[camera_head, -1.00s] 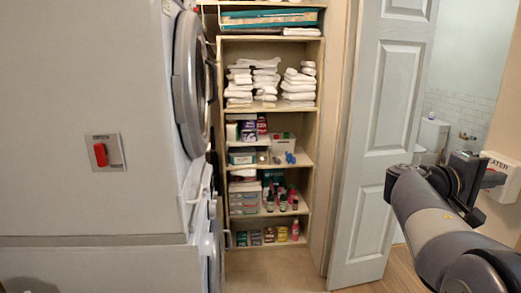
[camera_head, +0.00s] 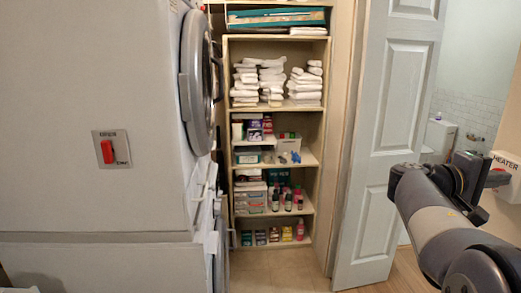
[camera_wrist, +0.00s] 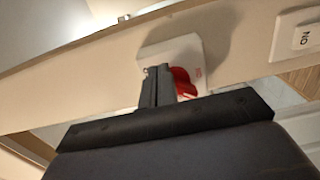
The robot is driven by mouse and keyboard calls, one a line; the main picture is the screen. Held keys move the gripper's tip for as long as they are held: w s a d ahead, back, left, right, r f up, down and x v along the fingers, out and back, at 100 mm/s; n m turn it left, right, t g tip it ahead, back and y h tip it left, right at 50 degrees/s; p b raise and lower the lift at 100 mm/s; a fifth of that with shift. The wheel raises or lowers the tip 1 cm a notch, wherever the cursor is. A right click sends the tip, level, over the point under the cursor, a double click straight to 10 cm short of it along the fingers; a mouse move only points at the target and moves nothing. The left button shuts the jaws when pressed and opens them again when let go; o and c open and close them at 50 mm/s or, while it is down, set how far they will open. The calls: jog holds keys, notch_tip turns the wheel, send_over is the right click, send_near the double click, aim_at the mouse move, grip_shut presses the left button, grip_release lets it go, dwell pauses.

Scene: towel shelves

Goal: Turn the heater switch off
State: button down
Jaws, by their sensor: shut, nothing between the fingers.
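A white box marked HEATER (camera_head: 507,165) is on the wall at the right edge of the head view, with a red switch (camera_head: 497,178) partly behind my gripper. My gripper (camera_head: 484,171) is right in front of it at the arm's end. In the wrist view, a red knob (camera_wrist: 184,82) stands out from a white box (camera_wrist: 172,50). The dark fingers of my gripper (camera_wrist: 158,72) are shut and empty, just left of the knob. I cannot tell whether they touch it.
A red switch (camera_head: 107,151) is on the grey panel at left. The open white door (camera_head: 385,130) stands near my arm. Shelves (camera_head: 275,110) hold towels and bottles.

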jog(key=shift+s+f+b, duration=0.15)
jog(key=shift+f+b, duration=0.6)
jog(key=shift+b, duration=0.8)
jog(key=shift+f+b, duration=0.6)
jog(key=shift+b, duration=0.7)
jog(key=shift+s+f+b, duration=0.2)
jog(key=shift+s+b, duration=0.05)
jog(key=shift+b, duration=0.25)
jog(key=a+b, duration=0.1)
jog(key=a, duration=0.5)
jog(key=shift+s, duration=0.2)
jog(key=shift+r, duration=0.1)
